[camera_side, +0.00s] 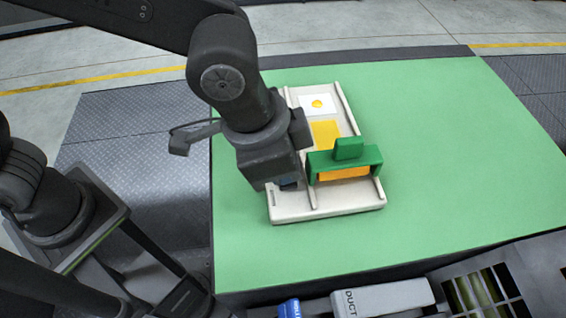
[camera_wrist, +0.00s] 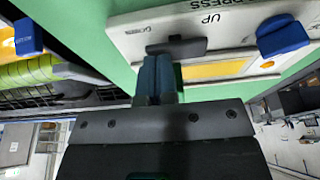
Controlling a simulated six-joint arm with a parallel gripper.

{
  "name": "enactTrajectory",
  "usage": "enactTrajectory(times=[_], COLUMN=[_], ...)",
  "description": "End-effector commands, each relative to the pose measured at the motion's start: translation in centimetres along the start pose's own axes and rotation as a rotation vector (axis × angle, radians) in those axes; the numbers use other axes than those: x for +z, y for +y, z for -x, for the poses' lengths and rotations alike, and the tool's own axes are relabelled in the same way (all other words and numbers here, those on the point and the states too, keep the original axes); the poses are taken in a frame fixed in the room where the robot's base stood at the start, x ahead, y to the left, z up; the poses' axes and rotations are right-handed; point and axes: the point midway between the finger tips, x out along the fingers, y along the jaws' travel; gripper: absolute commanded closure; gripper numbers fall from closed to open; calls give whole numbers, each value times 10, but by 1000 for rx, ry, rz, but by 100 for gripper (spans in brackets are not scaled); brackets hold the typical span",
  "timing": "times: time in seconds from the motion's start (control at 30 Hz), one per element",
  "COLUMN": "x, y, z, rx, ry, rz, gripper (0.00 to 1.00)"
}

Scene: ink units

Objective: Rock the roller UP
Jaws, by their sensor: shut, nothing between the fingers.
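The pale ink unit (camera_side: 355,205) lies on the green table top. A green bridge-shaped part (camera_side: 348,150) stands on the right lane.
A white card (camera_side: 312,108) with a yellow mark and a yellow strip (camera_side: 326,133) lie behind the bridge. A blue knob (camera_wrist: 283,38) shows on the unit in the wrist view. The table's right side is clear. A DUCT box (camera_side: 385,297) stands beyond the front edge.

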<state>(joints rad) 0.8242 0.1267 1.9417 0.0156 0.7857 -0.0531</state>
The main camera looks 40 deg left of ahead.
Motion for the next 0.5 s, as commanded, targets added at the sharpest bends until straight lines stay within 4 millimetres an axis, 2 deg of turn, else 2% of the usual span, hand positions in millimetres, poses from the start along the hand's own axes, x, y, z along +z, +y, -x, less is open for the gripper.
enactTrajectory(times=[0.5], x=[2], y=[1], z=[-6], rx=[0], ry=[0], rz=[0], gripper=[100])
